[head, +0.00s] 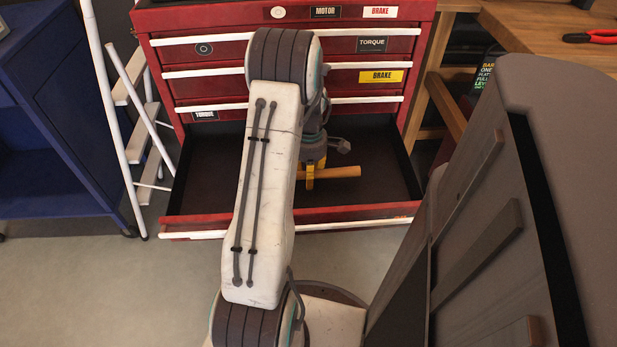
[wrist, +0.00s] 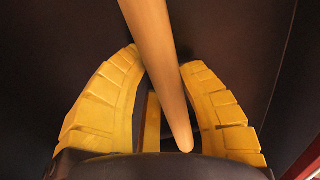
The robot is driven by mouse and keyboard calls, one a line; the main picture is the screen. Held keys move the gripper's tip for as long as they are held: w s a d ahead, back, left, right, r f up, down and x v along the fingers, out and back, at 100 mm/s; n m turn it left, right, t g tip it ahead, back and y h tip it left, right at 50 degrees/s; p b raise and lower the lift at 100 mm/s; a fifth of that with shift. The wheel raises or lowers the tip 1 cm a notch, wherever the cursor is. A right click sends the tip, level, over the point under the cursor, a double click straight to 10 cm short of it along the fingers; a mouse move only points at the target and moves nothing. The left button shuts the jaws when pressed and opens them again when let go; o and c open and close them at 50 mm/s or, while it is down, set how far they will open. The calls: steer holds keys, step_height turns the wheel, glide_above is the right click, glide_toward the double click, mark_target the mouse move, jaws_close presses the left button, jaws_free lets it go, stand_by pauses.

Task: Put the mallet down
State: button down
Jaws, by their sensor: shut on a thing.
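The mallet shows as a plain wooden handle (head: 338,172) in the head view, sticking out to the right of my gripper (head: 310,177). In the wrist view the handle (wrist: 158,62) runs from the top edge down between the yellow fingers of my gripper (wrist: 160,70). My gripper is shut on the handle. The mallet's head is not seen in either view; my arm covers the area left of the gripper. The gripper and handle are over the open bottom drawer (head: 385,205); whether the handle touches the drawer floor I cannot tell.
The red tool chest (head: 160,22) has labelled drawers shut above the open one. A white step ladder (head: 130,85) and a blue cabinet (head: 60,120) stand at the left. A grey panelled body (head: 500,200) fills the right. The drawer's visible floor looks bare.

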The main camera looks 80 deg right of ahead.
steer(key=shift+f, duration=0.35)
steer(key=c, duration=0.8)
jaws_free()
steer(key=shift+c, duration=0.2)
step_height(320, 180, up, 12)
steer(key=p, duration=0.4)
steer(key=shift+d, duration=0.3)
